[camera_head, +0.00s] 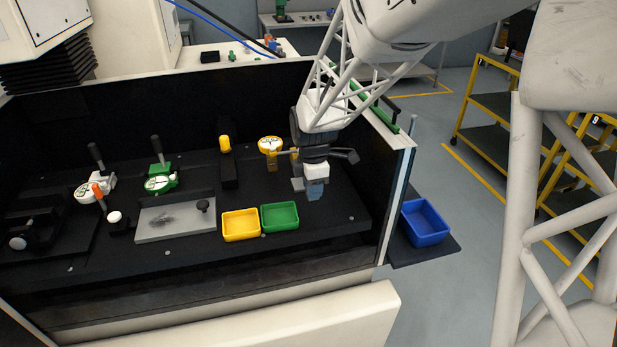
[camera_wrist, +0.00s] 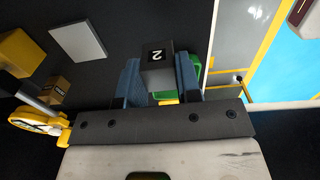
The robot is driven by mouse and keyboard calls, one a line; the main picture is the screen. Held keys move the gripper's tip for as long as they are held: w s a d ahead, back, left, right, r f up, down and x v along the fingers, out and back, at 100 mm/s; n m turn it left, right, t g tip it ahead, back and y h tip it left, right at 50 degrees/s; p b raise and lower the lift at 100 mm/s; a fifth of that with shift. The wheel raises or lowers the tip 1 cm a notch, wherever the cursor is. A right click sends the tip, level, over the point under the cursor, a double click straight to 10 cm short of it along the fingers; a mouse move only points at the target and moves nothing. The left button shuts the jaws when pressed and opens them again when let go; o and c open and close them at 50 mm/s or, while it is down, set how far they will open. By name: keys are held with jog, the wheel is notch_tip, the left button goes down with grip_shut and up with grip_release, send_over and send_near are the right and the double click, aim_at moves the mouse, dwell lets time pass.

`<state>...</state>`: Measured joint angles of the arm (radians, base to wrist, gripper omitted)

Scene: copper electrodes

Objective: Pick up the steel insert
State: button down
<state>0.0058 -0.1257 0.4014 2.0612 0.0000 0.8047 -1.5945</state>
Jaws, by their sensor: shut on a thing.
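The steel insert looks to be the dark grey block marked "2" (camera_wrist: 158,67) in the wrist view. It sits between the two blue fingers of my gripper (camera_wrist: 160,80), which is shut on it. In the head view my gripper (camera_head: 315,190) points down over the right part of the black bench, its blue fingertips low over the surface. The block is hidden behind the fingers there. I cannot tell whether it touches the bench.
A yellow tray (camera_head: 240,226) and a green tray (camera_head: 280,217) stand left of my gripper. A light grey plate (camera_wrist: 80,40) and a copper-coloured block (camera_head: 272,161) are close by. A blue bin (camera_head: 425,222) stands outside the right wall (camera_head: 399,190). Several clamps stand at left.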

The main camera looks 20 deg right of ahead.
jog(key=shift+s+r, duration=0.2)
jog(key=shift+s, duration=1.8)
jog(key=s+a+m, duration=0.1)
jog(key=s+a, duration=0.6)
jog(key=s, duration=0.5)
jog(key=shift+s, duration=0.35)
jog(key=shift+w, duration=0.1)
send_over(279, 219)
jog(key=shift+f, duration=0.7)
jog(key=shift+f, duration=1.75)
